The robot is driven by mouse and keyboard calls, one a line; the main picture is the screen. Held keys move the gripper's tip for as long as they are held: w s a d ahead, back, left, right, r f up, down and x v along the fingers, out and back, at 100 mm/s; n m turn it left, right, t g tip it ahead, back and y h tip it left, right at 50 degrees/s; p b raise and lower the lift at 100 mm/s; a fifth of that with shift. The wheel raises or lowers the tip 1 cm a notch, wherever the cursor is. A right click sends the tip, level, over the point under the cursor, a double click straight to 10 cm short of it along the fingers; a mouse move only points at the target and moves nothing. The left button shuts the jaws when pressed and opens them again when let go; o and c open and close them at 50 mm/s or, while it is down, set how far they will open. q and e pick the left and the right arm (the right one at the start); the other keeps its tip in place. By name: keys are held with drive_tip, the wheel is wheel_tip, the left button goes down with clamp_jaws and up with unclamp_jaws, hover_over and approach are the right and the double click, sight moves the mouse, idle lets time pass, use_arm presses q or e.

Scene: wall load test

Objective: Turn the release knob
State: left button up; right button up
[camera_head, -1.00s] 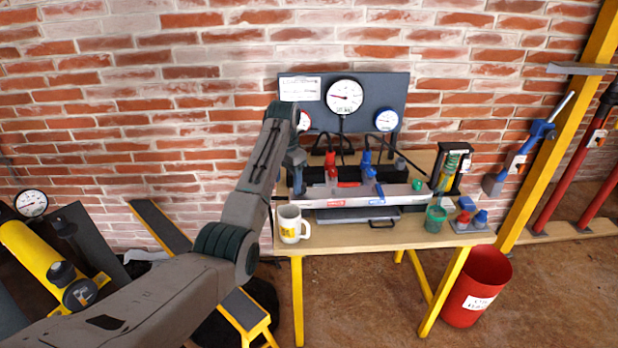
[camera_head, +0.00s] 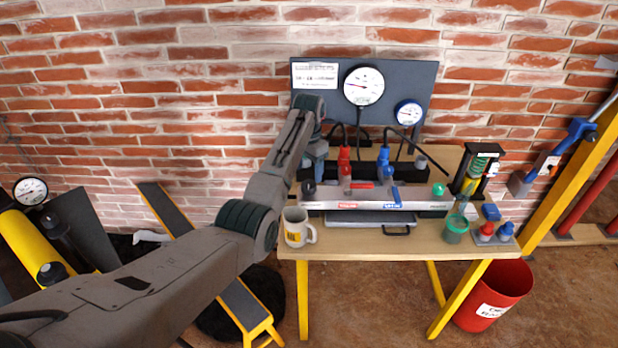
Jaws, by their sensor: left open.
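A pump manifold (camera_head: 375,205) with a pale front strip lies on the wooden bench (camera_head: 345,244). A round black knob (camera_head: 308,187) is at its left end and a round green knob (camera_head: 438,189) at its right end. I cannot tell from markings which one is the release knob. Red (camera_head: 344,160) and blue (camera_head: 384,160) valve fittings with levers stand between them. My left gripper (camera_head: 315,172) points down just above and behind the black knob. It is open with nothing seen in it; its fingertips are small and partly unclear. My right gripper is out of view.
A mug (camera_head: 297,227) stands at the bench's left front, close under my left forearm. A gauge board (camera_head: 335,101) rises behind. A red bin (camera_head: 493,295) stands on the floor.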

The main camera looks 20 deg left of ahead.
sight(309, 184)
use_arm(q)
drive_tip(key=f, duration=0.4)
drive_tip(key=shift+w+f, duration=0.25)
drive_tip(key=shift+f, duration=0.5)
drive_tip(key=shift+p, duration=0.3)
drive_tip(key=c, duration=1)
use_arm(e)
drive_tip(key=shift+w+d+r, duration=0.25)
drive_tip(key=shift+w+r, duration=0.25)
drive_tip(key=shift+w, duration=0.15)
